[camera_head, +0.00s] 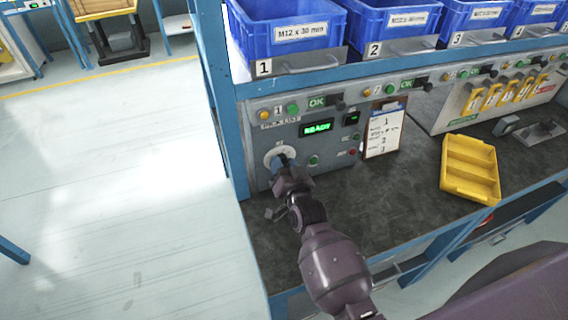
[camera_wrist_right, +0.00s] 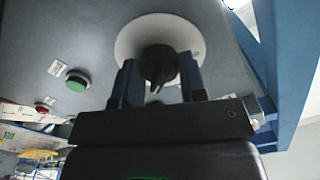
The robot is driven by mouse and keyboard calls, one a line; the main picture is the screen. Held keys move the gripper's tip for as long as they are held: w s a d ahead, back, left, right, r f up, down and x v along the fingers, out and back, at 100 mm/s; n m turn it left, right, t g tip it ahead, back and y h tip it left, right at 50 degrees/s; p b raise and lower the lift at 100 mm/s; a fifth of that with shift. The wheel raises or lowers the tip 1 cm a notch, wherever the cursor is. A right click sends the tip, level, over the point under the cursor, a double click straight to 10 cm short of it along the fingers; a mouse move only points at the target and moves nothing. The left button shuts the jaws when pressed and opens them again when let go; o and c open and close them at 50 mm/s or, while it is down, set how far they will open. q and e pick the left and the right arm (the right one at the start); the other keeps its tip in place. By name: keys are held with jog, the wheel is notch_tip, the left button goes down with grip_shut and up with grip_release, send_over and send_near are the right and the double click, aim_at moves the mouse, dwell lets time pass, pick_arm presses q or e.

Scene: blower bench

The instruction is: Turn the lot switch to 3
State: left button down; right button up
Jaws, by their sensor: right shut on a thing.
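The lot switch is a dark rotary knob (camera_wrist_right: 158,66) on a round white dial (camera_wrist_right: 128,42), set in a grey panel. In the head view the dial (camera_head: 271,155) is at the panel's left end, mostly covered by my right gripper (camera_head: 283,163). In the right wrist view my right gripper (camera_wrist_right: 160,85) has its two blue fingers on either side of the knob, shut on it. The dial's numbers cannot be read. The panel's green display (camera_head: 317,128) reads READY. My left gripper is not in view.
Blue bins (camera_head: 290,28) stand on the shelf above the panel. A clipboard (camera_head: 384,130) leans right of the panel, and a yellow tray (camera_head: 470,168) sits on the dark bench top (camera_head: 400,200). A blue post (camera_head: 222,100) stands close left of the dial.

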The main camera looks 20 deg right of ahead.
dwell(0.4)
jog(key=o, duration=0.9)
jog(key=s, duration=1.1)
jog(key=shift+d, duration=0.2)
